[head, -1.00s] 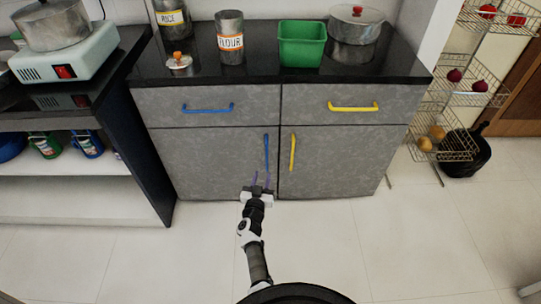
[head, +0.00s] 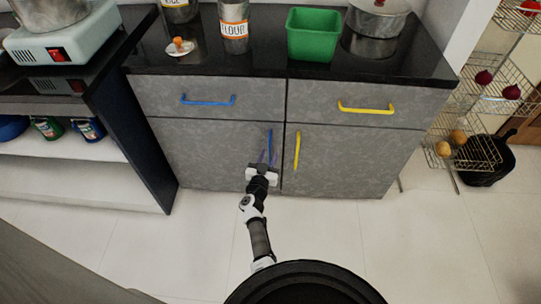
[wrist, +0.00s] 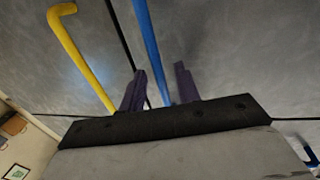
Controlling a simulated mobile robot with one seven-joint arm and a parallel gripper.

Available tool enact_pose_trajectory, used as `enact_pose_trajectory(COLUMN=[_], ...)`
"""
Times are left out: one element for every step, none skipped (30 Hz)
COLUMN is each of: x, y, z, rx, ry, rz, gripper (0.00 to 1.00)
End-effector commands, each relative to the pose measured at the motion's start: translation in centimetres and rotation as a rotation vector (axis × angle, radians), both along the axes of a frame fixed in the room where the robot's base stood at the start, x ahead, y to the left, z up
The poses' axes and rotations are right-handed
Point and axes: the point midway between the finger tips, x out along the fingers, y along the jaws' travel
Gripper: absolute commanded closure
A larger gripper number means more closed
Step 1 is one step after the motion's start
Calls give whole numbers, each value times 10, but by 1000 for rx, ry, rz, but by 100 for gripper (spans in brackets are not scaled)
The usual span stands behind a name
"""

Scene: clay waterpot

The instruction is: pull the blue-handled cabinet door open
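The grey left cabinet door (head: 200,150) is shut, flush with its neighbour. Its vertical blue handle (head: 269,138) sits near the door's right edge. My gripper (head: 264,160) is in front of the handle's lower part in the head view. In the wrist view, my gripper (wrist: 160,75) is open, with its two dark purple fingers apart. The blue handle (wrist: 149,45) runs down into the gap between them, with clearance to the right finger. The handle's near end is partly hidden by the gripper body, and I cannot tell whether a finger touches it.
A yellow-handled door (head: 350,160) is just right. Drawers with a blue handle (head: 208,101) and a yellow handle (head: 366,108) are above. A dark-sided shelf unit (head: 130,125) stands left, a wire rack (head: 460,150) right. The tiled floor (head: 420,240) in front is clear.

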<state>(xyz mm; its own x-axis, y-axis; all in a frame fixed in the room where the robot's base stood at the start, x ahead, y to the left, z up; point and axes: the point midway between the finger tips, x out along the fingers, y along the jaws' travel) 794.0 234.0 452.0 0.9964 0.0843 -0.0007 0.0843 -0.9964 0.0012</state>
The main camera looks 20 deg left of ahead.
Motion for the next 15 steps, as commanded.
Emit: enact_pose_trajectory(x=[0,0,0,0,0,0,0,0,0,0,0,0,0,0,0], y=[0,0,0,0,0,0,0,0,0,0,0,0,0,0,0], z=[0,0,0,0,0,0,0,0,0,0,0,0,0,0,0], rx=[0,0,0,0,0,0,0,0,0,0,0,0,0,0,0], ry=[0,0,0,0,0,0,0,0,0,0,0,0,0,0,0], rz=[0,0,0,0,0,0,0,0,0,0,0,0,0,0,0], gripper=[68,68,68,68,68,71,75,79,85,88,92,98,100,100,100])
